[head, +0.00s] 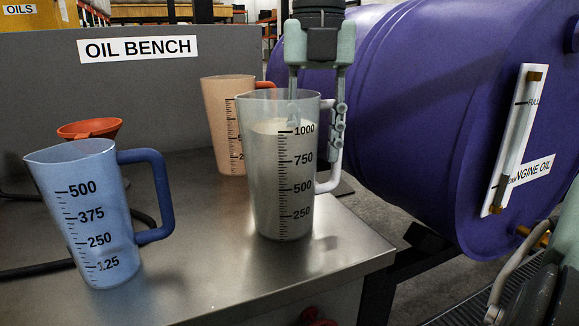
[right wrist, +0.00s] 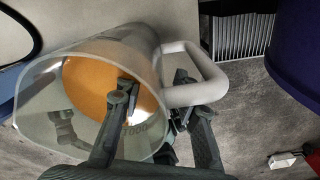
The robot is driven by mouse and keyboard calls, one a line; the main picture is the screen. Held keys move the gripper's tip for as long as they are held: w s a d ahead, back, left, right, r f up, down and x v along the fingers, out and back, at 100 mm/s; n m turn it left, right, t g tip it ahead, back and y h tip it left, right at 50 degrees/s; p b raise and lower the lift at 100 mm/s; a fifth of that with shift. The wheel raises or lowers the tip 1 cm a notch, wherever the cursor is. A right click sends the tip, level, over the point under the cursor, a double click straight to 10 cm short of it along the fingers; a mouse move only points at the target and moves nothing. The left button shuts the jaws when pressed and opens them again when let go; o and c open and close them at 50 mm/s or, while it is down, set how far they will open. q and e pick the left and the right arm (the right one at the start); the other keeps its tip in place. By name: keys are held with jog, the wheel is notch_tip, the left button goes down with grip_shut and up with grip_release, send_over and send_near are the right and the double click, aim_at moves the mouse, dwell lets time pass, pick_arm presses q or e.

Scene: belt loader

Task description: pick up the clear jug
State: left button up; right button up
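The clear jug (head: 262,190) stands upright on the steel bench, marked 250 to 1000, with pale contents and a pale handle (head: 333,172) on its right. My right gripper (head: 314,138) points down over its rim on the handle side. One finger is inside the jug and the other is outside by the handle; the fingers are spread apart. In the right wrist view the jug (right wrist: 40,110) shows its open mouth and an orange surface inside, with its handle (right wrist: 205,90) beside the outer finger. Contact with the wall cannot be told.
A blue jug (head: 85,220) stands at the left front. An orange-tinted jug (head: 220,120) stands behind the clear jug. An orange funnel (head: 90,128) is at the back left. A large purple drum (head: 430,110) is close on the right. The bench's front middle (head: 200,270) is bare.

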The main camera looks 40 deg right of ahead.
grip_shut()
jog(key=shift+r, duration=0.15)
dwell(0.4)
